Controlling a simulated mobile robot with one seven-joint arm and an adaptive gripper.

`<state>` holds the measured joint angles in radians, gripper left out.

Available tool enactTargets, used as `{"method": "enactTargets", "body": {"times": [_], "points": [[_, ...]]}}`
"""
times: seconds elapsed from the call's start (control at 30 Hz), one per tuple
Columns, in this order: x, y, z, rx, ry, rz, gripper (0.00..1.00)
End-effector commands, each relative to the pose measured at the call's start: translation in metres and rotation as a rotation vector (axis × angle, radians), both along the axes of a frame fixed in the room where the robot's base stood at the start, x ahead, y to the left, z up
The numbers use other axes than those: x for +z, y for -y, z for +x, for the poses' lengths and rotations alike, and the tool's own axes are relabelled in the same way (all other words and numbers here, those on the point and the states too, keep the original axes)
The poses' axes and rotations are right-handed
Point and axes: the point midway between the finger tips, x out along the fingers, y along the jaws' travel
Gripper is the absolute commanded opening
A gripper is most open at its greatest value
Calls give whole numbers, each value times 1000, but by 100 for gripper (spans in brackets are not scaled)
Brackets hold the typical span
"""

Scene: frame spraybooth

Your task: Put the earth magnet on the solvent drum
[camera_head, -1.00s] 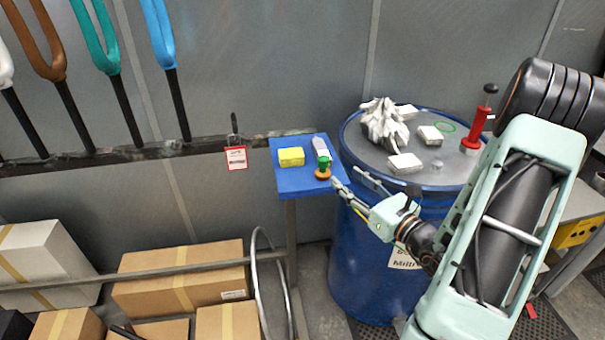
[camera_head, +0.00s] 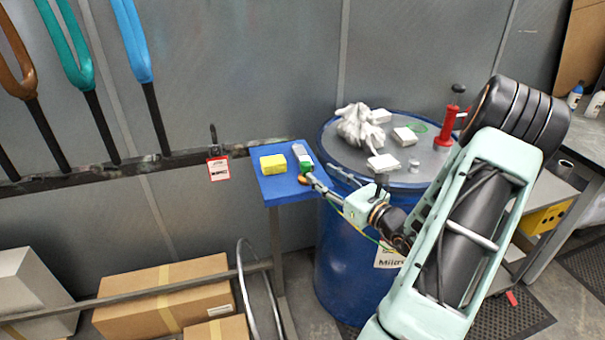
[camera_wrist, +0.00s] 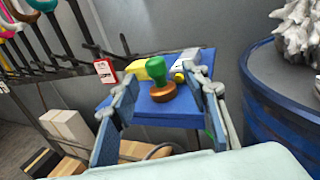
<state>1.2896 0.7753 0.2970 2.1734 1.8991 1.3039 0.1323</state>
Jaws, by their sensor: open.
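The earth magnet, a green knob on an orange-brown round base (camera_head: 303,180), stands upright on a blue side table (camera_head: 272,187). In the wrist view the earth magnet (camera_wrist: 161,90) shows between the two fingers of my gripper (camera_wrist: 166,92), which are open and spread to either side of it. In the head view my gripper (camera_head: 314,184) is at the magnet and partly covers it; I cannot tell whether a finger touches it. The solvent drum (camera_head: 335,235) is a big blue drum right of the table, with a grey top; it also shows in the wrist view (camera_wrist: 262,105).
A yellow block (camera_head: 272,166) and a grey-white item (camera_head: 301,152) share the table. The drum top holds a crumpled white rag (camera_head: 358,127), white blocks (camera_head: 383,164), a small cylinder (camera_head: 413,165) and a red plunger tool (camera_head: 447,122). Bare drum top lies between them.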

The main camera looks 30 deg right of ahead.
Motion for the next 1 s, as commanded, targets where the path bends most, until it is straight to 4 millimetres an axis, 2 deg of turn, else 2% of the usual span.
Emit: {"method": "enactTargets", "body": {"times": [0.1,0.37,0.6,0.87,1.0], "points": [[0,-3,15,2,0,1,43],[4,-8,32,2,1,0,43],[5,-15,66,1,2,0,43],[4,-15,70,-1,1,-1,43],[4,-15,70,-1,1,-1,27]]}}
